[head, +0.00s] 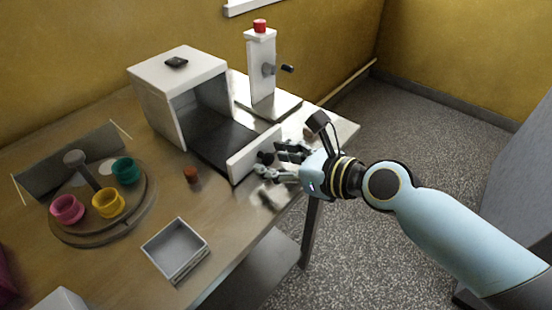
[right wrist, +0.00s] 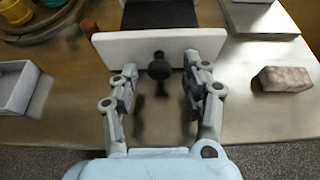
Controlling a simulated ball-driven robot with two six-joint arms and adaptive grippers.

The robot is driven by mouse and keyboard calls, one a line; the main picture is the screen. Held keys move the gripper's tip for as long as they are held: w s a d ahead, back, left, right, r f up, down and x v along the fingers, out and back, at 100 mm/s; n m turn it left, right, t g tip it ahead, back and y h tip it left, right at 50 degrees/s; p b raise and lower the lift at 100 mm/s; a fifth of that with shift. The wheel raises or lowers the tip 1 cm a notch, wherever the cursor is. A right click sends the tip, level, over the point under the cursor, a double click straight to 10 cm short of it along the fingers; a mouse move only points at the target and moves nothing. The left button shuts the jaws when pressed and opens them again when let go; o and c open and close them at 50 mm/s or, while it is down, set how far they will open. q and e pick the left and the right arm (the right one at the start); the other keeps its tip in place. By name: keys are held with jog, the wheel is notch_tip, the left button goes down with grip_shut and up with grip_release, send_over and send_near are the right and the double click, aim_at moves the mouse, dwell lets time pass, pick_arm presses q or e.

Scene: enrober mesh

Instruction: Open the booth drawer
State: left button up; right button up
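The booth (head: 178,82) is a white box on the table. Its drawer, with a dark bed (head: 222,142) and a white front panel (head: 254,152), stands out from the booth's opening. The front panel also shows in the right wrist view (right wrist: 105,47), with a dark round knob (right wrist: 159,67) at its middle. My right gripper (head: 278,160) is in front of the panel. In the right wrist view its fingers (right wrist: 162,82) are spread on either side of the knob, with visible gaps. My left gripper is not in view.
A brown block (right wrist: 285,79) lies to the gripper's right. A white press-like stand (head: 262,70) with a red top is beside the booth. A round board (head: 130,215) with coloured cups and an open grey tray (head: 150,252) are left of the drawer.

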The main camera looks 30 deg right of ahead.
jog(key=v, duration=1.2)
dwell(0.3)
jog(key=s+d+f+n+g+h+b, duration=0.1)
jog(key=s+d+f+n+g+b, duration=0.3)
jog(key=f, duration=0.6)
jog(key=s+d+f+n+t+h+p, duration=0.15)
jog(key=f+n, duration=0.35)
jog(key=f, duration=0.6)
jog(key=s+d+f+n+g+h+b, duration=0.25)
jog(key=f+n, duration=0.25)
jog(key=f, duration=0.5)
jog(key=s+a+f+n+g+b, duration=0.2)
jog(key=s+f+n+g+b, duration=0.2)
jog(key=s+f+n, duration=1.4)
notch_tip(320, 180, down, 3)
jog(key=s+g, duration=0.3)
